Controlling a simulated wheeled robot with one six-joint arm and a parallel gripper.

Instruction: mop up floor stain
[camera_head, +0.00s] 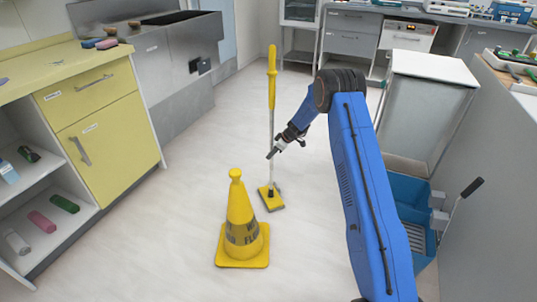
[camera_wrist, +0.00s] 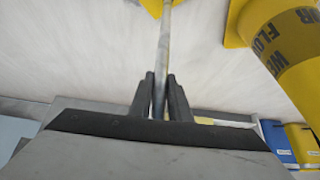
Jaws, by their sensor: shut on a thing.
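A mop (camera_head: 271,127) with a yellow grip, a pale pole and a flat yellow head (camera_head: 271,198) stands nearly upright on the floor. My gripper (camera_head: 271,154) is at the middle of its pole. In the wrist view the mop pole (camera_wrist: 165,40) runs between the two dark fingers of my gripper (camera_wrist: 160,85), which are shut on it. The yellow mop head shows at the top edge there. I cannot make out a stain on the pale floor (camera_head: 190,215); parts are hidden by the cone, the mop head and my arm.
A yellow wet-floor cone (camera_head: 240,225) stands just in front of the mop head. A blue mop bucket (camera_head: 417,215) is at the right, beside a grey bin (camera_head: 425,110). Yellow cabinets (camera_head: 100,140) line the left. Floor is clear between cabinets and mop.

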